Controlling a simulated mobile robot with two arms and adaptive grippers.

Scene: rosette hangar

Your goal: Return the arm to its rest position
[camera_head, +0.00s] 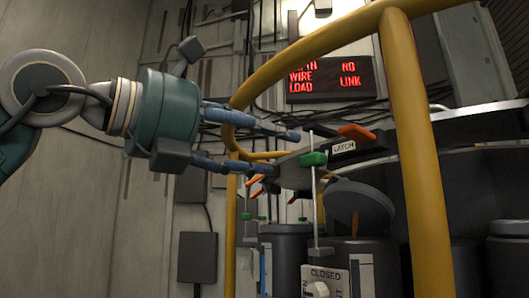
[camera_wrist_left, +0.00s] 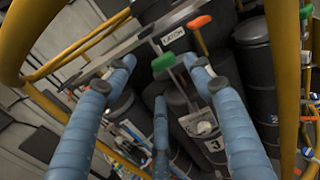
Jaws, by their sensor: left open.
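My left arm enters the camera_head view from the left, with a teal wrist and blue fingers. My left gripper (camera_head: 279,154) is open, its fingers pointing right toward a green knob (camera_head: 313,159) on a thin upright rod. In the left wrist view the spread fingers of the gripper (camera_wrist_left: 162,72) have nothing held between them. The green knob (camera_wrist_left: 163,62) appears beyond the fingertips there. Whether a finger touches the plate I cannot tell. My right gripper is in neither view.
A thick yellow rail (camera_head: 411,150) curves over and around the gripper area. Grey drums (camera_head: 372,270) stand below, one with a tilted lid. A box marked CLOSED (camera_head: 325,280) is at the bottom. A red-lettered display (camera_head: 330,77) hangs behind. Open space lies at lower left.

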